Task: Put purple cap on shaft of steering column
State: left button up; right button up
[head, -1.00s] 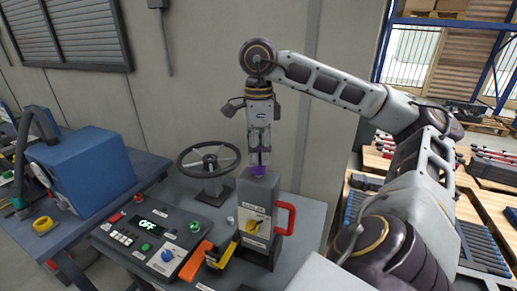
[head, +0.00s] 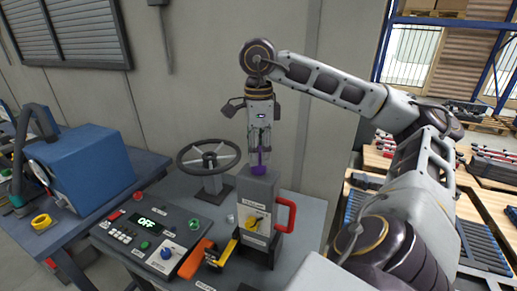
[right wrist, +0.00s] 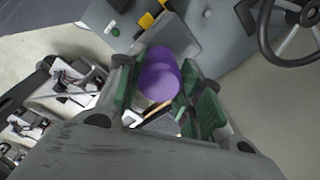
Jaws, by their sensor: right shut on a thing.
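My right gripper (head: 258,160) points straight down and is shut on the purple cap (head: 258,170). The cap is at the top of a grey box-shaped unit with a red handle (head: 257,208); I cannot tell whether it touches it. In the right wrist view the purple cap (right wrist: 158,75) sits between the green-padded fingers. The steering column (head: 212,184) carries a dark steering wheel (head: 208,156) and stands left of the gripper and behind the box. The steering wheel also shows in the right wrist view (right wrist: 292,35). No separate bare shaft can be made out. My left gripper is out of view.
A control panel (head: 150,232) with an "OFF" display lies left of the box. An orange and yellow part (head: 215,255) lies at the bench front. A blue machine (head: 82,170) stands on another table at left. The wall is close behind the bench.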

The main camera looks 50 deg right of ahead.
jog(key=shift+f, duration=0.15)
jog(key=o, duration=1)
jog(key=shift+a+r, duration=0.1)
jog(key=shift+r, duration=0.7)
jog(key=shift+r, duration=0.7)
jog(key=shift+d+r, duration=0.2)
jog(key=shift+r, duration=0.5)
jog(key=shift+a+r, duration=0.1)
jog(key=shift+r, duration=3.75)
jog(key=shift+f, duration=0.1)
